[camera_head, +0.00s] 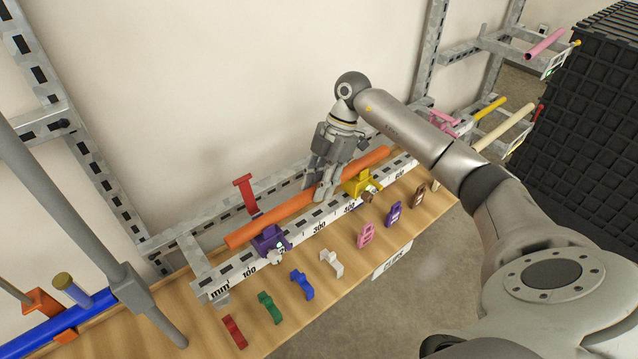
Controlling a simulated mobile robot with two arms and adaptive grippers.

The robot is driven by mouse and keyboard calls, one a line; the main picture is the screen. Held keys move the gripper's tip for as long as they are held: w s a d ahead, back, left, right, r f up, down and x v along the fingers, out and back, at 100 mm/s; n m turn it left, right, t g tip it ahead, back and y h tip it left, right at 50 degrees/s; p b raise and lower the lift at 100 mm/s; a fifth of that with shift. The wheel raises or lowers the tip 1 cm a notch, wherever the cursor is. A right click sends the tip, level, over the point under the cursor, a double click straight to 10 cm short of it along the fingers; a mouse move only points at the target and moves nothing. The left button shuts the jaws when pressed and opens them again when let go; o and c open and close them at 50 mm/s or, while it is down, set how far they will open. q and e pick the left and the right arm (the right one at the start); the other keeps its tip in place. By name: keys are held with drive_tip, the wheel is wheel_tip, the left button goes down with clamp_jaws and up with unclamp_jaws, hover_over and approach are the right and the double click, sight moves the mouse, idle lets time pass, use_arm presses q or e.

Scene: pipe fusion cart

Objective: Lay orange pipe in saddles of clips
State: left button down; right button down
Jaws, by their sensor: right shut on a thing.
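The orange pipe (291,206) runs diagonally along the grey slotted rail with the millimetre scale (318,228). My right gripper (319,190) comes down from above and is shut on the pipe near its middle. A purple clip (268,241) on the rail stands at the pipe's left part, and a yellow clip (358,184) stands right of the gripper. The pipe passes close over or just behind both clips; I cannot tell whether it rests in their saddles. A red upright piece (246,194) rises behind the pipe near the purple clip. My left gripper is not in view.
Several coloured clips, among them red (234,331), blue (302,284) and white (332,263), lie along the wooden board (310,312) in front of the rail. A blue pipe (58,324) is at lower left. Racks with other pipes and a black crate stack (582,110) stand at right.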

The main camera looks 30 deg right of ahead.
drive_tip(key=c, duration=1.1)
unclamp_jaws()
drive_tip(key=shift+o, duration=0.2)
drive_tip(key=v, duration=1.2)
